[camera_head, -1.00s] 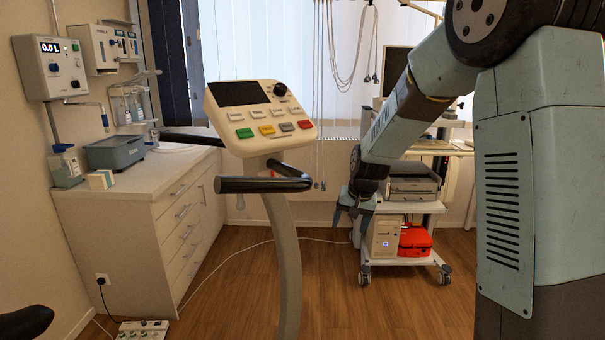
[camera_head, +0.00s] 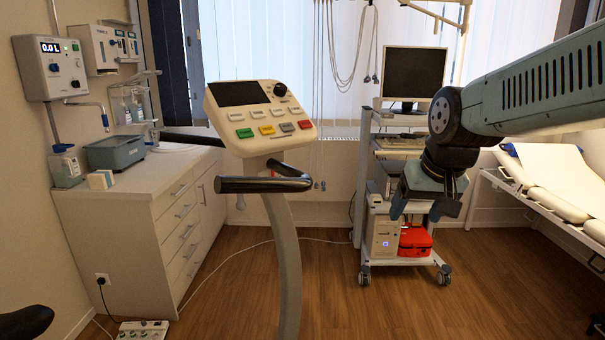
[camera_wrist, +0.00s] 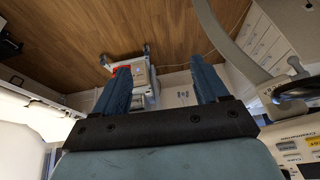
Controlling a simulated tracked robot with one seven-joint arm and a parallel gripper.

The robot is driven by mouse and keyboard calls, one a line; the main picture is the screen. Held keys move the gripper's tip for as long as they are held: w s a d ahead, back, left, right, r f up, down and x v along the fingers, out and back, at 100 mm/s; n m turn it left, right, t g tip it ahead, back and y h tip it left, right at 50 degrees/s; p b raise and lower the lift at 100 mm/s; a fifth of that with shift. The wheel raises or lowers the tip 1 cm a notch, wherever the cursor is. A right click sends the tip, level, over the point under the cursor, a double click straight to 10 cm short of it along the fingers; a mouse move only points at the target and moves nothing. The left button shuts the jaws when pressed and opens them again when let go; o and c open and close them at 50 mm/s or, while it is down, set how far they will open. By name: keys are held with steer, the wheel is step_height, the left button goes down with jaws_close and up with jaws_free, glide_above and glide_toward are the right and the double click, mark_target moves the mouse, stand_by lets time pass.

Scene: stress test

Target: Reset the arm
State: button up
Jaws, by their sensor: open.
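My gripper (camera_head: 418,212) hangs at the end of my arm in the right half of the head view, pointing down. It is in front of the computer cart and partly hides its shelves. In the wrist view, the two blue fingers (camera_wrist: 160,85) stand wide apart with nothing held between them. Beyond them the wooden floor and part of the cart show.
The cart (camera_head: 404,262) carries a monitor (camera_head: 414,73) and a red case (camera_head: 415,241). An exercise bike console (camera_head: 260,112) with handlebars stands in the middle. A white cabinet (camera_head: 140,205) is at left, an exam bed (camera_head: 555,180) at right.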

steer(key=s+d, duration=0.2)
steer(key=s, duration=0.7)
steer(key=shift+s+r+t+h, duration=0.3)
steer(key=shift+r, duration=0.05)
